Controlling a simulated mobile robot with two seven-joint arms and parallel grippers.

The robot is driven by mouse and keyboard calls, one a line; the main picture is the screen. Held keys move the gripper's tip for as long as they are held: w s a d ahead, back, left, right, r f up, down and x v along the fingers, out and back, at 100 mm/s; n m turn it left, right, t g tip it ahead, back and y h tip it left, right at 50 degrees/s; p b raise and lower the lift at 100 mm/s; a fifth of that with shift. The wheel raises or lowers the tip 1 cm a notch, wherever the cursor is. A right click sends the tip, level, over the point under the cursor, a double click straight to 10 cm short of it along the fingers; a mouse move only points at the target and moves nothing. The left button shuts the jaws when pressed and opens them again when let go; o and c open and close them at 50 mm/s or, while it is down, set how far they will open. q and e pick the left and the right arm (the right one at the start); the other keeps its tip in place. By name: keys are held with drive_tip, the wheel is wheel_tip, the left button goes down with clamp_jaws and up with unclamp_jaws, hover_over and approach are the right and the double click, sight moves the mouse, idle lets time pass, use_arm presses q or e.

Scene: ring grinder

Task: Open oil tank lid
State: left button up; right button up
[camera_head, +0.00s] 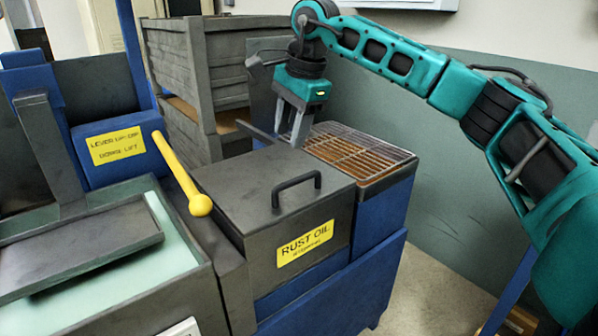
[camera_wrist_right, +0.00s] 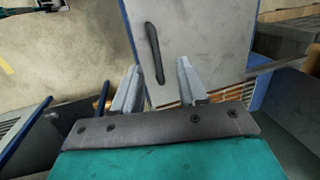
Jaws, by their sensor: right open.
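The oil tank (camera_head: 318,256) is a dark grey box with a yellow "RUST OIL" label. Its flat grey lid (camera_head: 240,187) lies closed on top, with a black bar handle (camera_head: 297,184) near its right front side. My right gripper (camera_head: 297,143) points down near the lid's back edge, behind the handle and apart from it. In the right wrist view its two fingers (camera_wrist_right: 158,66) are spread with nothing between them. A grey panel, seemingly the lid (camera_wrist_right: 195,35), lies beyond them with the dark handle (camera_wrist_right: 154,52) on it. My left gripper is not seen.
A yellow-knobbed lever (camera_head: 183,177) rises left of the lid. A wire grate (camera_head: 358,153) lies to the tank's right, and grey crates (camera_head: 190,75) stand behind. A tray (camera_head: 75,245) stands at the left. Floor to the right of the tank is open.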

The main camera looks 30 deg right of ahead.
sight(298, 178)
drive_tip(key=shift+h, duration=0.5)
drive_tip(key=d+f, duration=0.1)
drive_tip(key=f, duration=0.2)
drive_tip(key=w+d+f, duration=0.1)
drive_tip(key=f, duration=0.3)
drive_tip(key=f+b, duration=0.1)
drive_tip(key=f, duration=0.3)
drive_tip(key=shift+w+d+f, duration=0.15)
drive_tip(key=shift+w+d, duration=0.2)
drive_tip(key=shift+d, duration=0.05)
drive_tip(key=shift+c, duration=0.4)
clamp_jaws()
